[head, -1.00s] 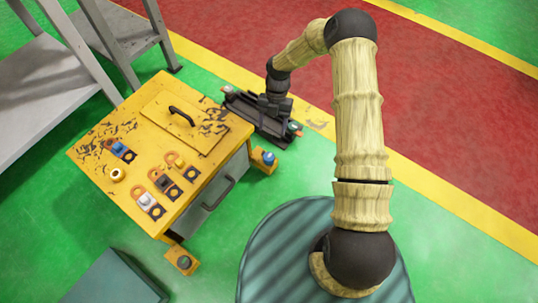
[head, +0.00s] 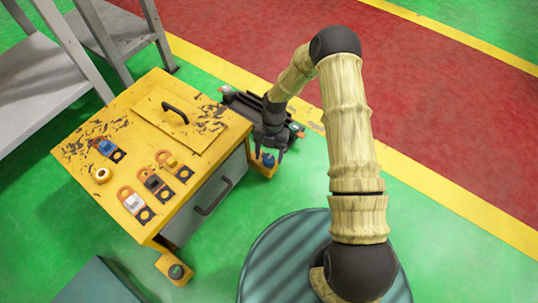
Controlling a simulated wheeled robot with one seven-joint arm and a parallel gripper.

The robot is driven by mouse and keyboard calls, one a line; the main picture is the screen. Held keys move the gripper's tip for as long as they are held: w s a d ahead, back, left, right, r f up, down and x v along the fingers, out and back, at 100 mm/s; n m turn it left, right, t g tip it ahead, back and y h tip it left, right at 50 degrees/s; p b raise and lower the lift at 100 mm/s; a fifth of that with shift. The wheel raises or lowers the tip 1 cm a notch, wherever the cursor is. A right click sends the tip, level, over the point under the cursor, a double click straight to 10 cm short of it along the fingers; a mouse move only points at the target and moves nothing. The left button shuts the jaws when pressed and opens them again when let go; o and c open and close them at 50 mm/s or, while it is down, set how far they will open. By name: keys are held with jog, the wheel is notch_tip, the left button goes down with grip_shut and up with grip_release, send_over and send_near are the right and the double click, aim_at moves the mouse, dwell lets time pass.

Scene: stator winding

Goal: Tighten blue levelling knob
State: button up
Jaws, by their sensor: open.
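The blue levelling knob (head: 268,160) sits on a small yellow foot bracket (head: 264,170) at the right side of the yellow cabinet (head: 140,185), low near the floor. My gripper (head: 268,150) points down at the knob, with its dark fingers apart on either side of it in the picture. The gripper is open. I cannot tell whether the fingers touch the knob or are still above it. The wrist hides part of the area behind the knob.
Another levelling foot with a dark green knob (head: 176,271) sticks out at the cabinet's near corner. Padlocks and tags (head: 150,184) lie on the cabinet top. A grey shelf (head: 45,85) stands at left. Green floor is clear at right.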

jog(key=c, duration=1)
jog(key=shift+o, duration=0.2)
jog(key=shift+r+m+p, duration=0.2)
jog(key=shift+m+p, duration=0.2)
jog(key=shift+p, duration=0.2)
